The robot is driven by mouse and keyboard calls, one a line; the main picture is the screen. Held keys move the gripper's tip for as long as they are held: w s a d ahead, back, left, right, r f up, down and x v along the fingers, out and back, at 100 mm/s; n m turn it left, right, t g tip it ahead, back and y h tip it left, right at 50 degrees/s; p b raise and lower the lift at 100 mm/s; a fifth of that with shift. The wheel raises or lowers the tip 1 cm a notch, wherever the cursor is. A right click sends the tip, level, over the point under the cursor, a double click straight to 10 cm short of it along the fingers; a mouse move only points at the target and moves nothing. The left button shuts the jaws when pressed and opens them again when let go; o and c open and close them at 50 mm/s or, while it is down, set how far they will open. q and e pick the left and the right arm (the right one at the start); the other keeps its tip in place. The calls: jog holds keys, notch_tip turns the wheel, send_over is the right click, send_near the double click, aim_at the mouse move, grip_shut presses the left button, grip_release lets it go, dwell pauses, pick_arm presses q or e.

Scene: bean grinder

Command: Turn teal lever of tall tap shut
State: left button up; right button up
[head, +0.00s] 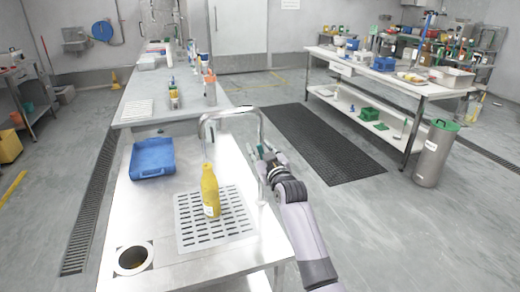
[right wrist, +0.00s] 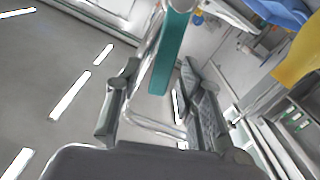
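The tall tap (head: 234,110) is a chrome arch rising at the right edge of the steel counter. Its teal lever (right wrist: 171,48) shows in the right wrist view as a flat bar, and only a small teal bit of it (head: 261,148) shows in the head view. My right gripper (head: 257,153) is at the lever, beside the tap's upright. In the right wrist view my right gripper (right wrist: 158,75) is open, with the lever between its two fingers and gaps visible on both sides. Whether a finger touches the lever is hard to tell. My left gripper is not in view.
A yellow bottle (head: 210,190) stands on the slotted drain plate (head: 238,226) under the spout. A blue tray (head: 152,158) lies to the left, and a round hole (head: 133,260) is at the front left. Open floor (head: 375,225) lies right of the counter.

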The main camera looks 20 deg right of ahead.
jog(key=shift+w, duration=0.25)
jog(key=shift+c, duration=0.2)
grip_shut()
dwell(0.6)
